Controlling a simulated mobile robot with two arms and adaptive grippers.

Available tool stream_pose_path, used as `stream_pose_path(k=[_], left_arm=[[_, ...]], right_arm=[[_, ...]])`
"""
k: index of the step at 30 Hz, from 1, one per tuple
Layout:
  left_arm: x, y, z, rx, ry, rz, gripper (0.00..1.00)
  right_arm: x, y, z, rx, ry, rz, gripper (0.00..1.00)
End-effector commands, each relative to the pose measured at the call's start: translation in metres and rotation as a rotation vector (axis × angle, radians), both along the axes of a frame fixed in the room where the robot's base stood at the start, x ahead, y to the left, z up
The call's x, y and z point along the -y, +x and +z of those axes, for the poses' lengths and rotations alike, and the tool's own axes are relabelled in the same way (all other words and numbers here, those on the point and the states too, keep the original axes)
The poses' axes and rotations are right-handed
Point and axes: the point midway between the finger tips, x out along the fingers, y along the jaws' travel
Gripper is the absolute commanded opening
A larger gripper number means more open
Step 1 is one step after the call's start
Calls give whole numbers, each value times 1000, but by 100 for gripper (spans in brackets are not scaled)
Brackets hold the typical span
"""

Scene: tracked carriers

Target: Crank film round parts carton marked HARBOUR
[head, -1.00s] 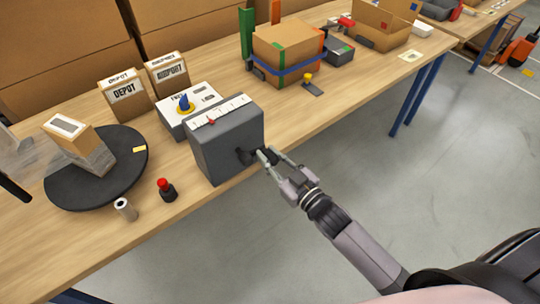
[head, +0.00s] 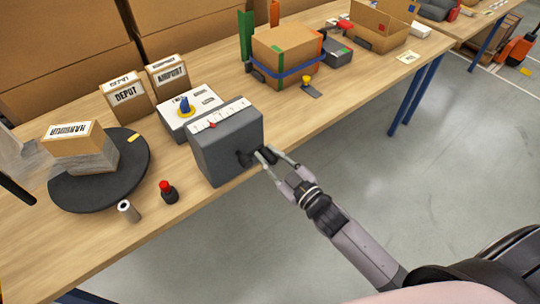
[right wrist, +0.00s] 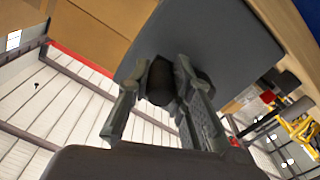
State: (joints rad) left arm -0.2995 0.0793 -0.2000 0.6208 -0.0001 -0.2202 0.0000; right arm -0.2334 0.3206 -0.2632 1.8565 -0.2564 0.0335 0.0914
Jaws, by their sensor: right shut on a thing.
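The parts carton marked HARBOUR (head: 72,134) sits on a black round turntable (head: 75,190) at the left of the table. Clear film covers its lower part, and a sheet of film stretches off to the left. A grey crank box (head: 228,148) with a scale and red pointer on top stands right of the turntable. My right gripper (head: 268,157) is shut on the box's black crank handle (head: 246,158). The right wrist view shows the dark handle knob (right wrist: 160,82) between the fingers. My left gripper is not in view.
A red-topped button (head: 168,191) and a small roll (head: 128,210) stand near the front edge. A white panel with a blue knob (head: 186,108), cartons marked DEPOT (head: 126,96) and AIRPORT (head: 170,78), and a strapped carton (head: 285,55) stand behind.

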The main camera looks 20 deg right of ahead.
Motion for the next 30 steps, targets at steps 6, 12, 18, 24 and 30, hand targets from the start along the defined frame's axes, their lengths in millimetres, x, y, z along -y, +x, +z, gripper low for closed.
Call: stream_pose_path(k=[6,12,18,24,30], left_arm=[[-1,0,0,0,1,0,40],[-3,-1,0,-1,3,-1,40],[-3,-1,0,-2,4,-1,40],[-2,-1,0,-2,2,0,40],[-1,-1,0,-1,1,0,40]], right_arm=[[-1,0,2,4,4,1,29],[0,0,1,2,3,1,29],[4,-13,0,-1,3,0,29],[17,-49,-1,-3,2,0,29],[30,-84,0,-3,3,1,29]])
